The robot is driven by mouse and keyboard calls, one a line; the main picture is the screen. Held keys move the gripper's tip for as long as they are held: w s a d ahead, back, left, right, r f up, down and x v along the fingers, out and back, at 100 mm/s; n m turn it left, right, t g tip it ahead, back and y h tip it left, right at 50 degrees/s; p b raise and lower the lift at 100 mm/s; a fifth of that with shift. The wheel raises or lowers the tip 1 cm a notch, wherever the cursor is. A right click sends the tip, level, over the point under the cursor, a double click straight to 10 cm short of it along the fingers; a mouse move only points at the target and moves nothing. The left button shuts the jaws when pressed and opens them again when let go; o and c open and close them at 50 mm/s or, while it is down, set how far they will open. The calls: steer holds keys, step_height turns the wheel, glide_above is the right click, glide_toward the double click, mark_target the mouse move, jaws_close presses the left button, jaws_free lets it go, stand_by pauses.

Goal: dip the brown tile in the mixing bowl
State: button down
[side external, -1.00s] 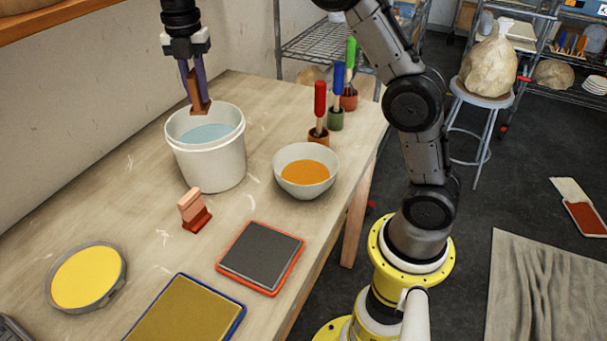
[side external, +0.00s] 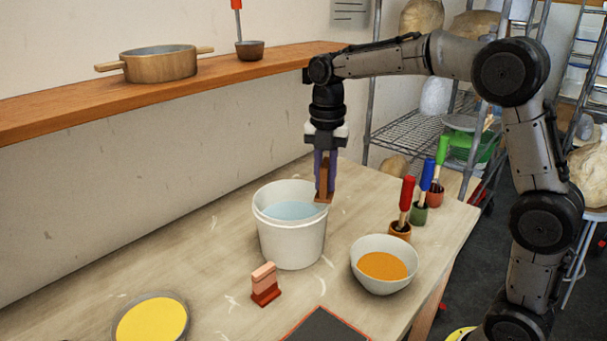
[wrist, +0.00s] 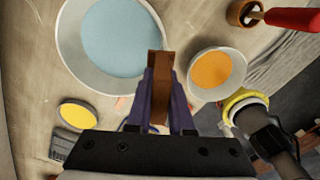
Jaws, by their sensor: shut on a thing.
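The brown tile (side external: 323,180) is held upright between the purple fingers of my gripper (side external: 325,165), which is shut on it. The tile and gripper also show in the wrist view, with the tile (wrist: 155,65) between the fingers (wrist: 160,95). In the side view the tile hangs in the air by the right rim of the white bucket. The white bowl (side external: 385,288) with orange liquid (side external: 383,266) stands on the table, lower and to the right of the tile. In the wrist view the bowl (wrist: 240,70) is right of the tile. The tile is clear of the bowl.
The white bucket (side external: 292,245) holds pale blue liquid. A pink-and-red block (side external: 264,285) stands in front of it. Several coloured-handled tools stand in small pots (side external: 400,232) behind the bowl. A yellow-filled round dish (side external: 150,322) lies front left. A shelf (side external: 190,92) runs along the wall.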

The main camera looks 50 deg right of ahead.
steer(key=s+d+f, duration=0.1)
steer(key=s+f, duration=0.1)
steer(key=s, duration=0.5)
steer(key=s+d+f, duration=0.1)
steer(key=s+f, duration=0.1)
steer(key=s, duration=0.5)
steer(key=shift+s+f, duration=0.25)
steer(key=shift+s, duration=0.15)
steer(key=shift+f, duration=0.1)
steer(key=shift+f, duration=3.7)
steer(key=shift+f, duration=0.1)
steer(key=shift+f, duration=1.9)
steer(key=shift+r, duration=0.1)
steer(key=shift+r, duration=2.35)
